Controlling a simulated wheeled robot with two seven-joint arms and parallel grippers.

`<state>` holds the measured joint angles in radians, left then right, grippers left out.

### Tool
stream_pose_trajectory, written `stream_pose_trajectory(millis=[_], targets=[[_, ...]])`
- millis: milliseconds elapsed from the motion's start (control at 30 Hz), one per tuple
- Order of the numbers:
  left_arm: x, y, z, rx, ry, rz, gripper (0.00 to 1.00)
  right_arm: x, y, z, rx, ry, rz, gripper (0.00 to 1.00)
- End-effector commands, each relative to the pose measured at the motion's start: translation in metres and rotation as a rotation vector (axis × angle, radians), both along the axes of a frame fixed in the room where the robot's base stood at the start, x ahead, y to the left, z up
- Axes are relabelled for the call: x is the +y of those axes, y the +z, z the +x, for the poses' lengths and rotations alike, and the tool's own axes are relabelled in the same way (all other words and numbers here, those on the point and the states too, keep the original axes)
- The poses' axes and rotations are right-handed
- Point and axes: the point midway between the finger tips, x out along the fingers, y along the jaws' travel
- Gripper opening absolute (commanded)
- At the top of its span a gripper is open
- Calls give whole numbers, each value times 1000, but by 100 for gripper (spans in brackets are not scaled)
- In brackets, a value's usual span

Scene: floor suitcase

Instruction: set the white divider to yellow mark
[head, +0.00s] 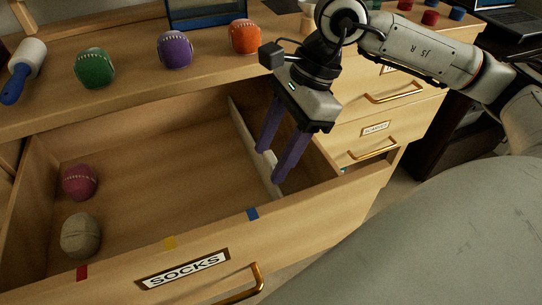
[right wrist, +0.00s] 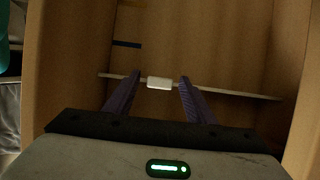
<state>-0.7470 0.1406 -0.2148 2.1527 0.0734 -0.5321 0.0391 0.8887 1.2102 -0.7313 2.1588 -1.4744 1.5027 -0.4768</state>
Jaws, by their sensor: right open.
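The white divider (head: 247,133) stands in the open drawer, toward its right side, running from the back to the front panel. Its front end is to the right of the blue mark (head: 252,214). The yellow mark (head: 170,242) is on the front panel's top edge, left of the blue one. My right gripper (head: 281,165) is open, pointing down at the divider. In the right wrist view, the divider's white tab (right wrist: 159,83) shows between the spread fingertips, with no clear contact. My left gripper is not in view.
A red mark (head: 82,272) is farther left on the front panel (head: 330,200). A magenta ball (head: 80,182) and a beige ball (head: 81,236) lie in the drawer's left part. Green (head: 95,68), purple (head: 175,49) and orange (head: 245,36) balls sit on top. The drawer's middle is clear.

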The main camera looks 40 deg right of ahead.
Motion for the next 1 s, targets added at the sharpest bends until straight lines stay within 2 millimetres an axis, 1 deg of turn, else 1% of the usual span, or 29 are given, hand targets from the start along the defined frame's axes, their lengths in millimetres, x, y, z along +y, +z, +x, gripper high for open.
stream_pose_trajectory(millis=[33,133,400,433,467,700,733,867,1000], targets=[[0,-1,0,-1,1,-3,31,2,-5,0,1,0,0,50],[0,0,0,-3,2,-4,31,4,-10,0,2,1,0,50],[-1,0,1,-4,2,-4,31,5,-11,1,0,-1,0,50],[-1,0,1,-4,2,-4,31,5,-11,1,1,-1,0,48],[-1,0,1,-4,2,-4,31,5,-11,1,1,-1,0,43],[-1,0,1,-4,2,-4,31,5,-11,1,1,0,1,3],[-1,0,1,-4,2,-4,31,5,-11,1,1,-1,1,0],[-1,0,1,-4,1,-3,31,5,-11,1,1,0,1,0],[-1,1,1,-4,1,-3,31,14,-10,2,-1,2,4,0]])
